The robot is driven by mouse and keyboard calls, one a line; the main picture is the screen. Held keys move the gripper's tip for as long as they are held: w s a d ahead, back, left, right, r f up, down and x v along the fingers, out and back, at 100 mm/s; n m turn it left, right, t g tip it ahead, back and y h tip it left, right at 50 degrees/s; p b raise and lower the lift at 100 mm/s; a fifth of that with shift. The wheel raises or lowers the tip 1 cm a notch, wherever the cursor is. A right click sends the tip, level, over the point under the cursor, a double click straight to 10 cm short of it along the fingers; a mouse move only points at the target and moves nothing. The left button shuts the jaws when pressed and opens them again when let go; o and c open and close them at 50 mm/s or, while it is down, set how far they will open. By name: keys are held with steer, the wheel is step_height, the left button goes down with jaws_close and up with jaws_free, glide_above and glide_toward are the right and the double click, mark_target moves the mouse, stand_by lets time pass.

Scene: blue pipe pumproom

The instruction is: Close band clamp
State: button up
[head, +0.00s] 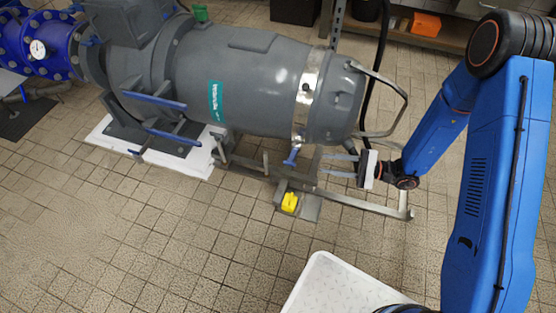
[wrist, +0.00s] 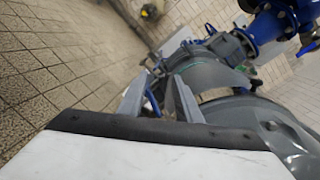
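A shiny metal band clamp (head: 305,97) wraps around the grey pump body (head: 245,85) near its right end. A short blue lever (head: 291,157) hangs at the clamp's lower end. My gripper (head: 322,164) is to the right of the lever, with its two fingers pointing left toward it. The fingers are apart with nothing held, and a gap shows between their tips and the lever. In the wrist view the fingers of my gripper (wrist: 158,78) are spread, and a blue piece (wrist: 153,100), likely the lever, shows between them. Whether the clamp's ends meet is too small to tell.
A metal rail frame (head: 365,205) runs under the pump, close below my gripper. A yellow object (head: 289,202) sits on a small box by the rail. A curved metal handle (head: 395,95) sticks out from the pump's right end.

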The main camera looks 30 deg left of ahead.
mark_target(292, 157)
step_height(292, 157, down, 8)
steer(key=a+m+t+y, duration=0.1)
steer(key=a+m+t, duration=0.1)
steer(key=x, duration=1.7)
steer(key=shift+w+a, duration=0.25)
steer(key=shift+w, duration=0.05)
steer(key=shift+r, duration=0.1)
steer(key=shift+s, duration=0.1)
jaws_close()
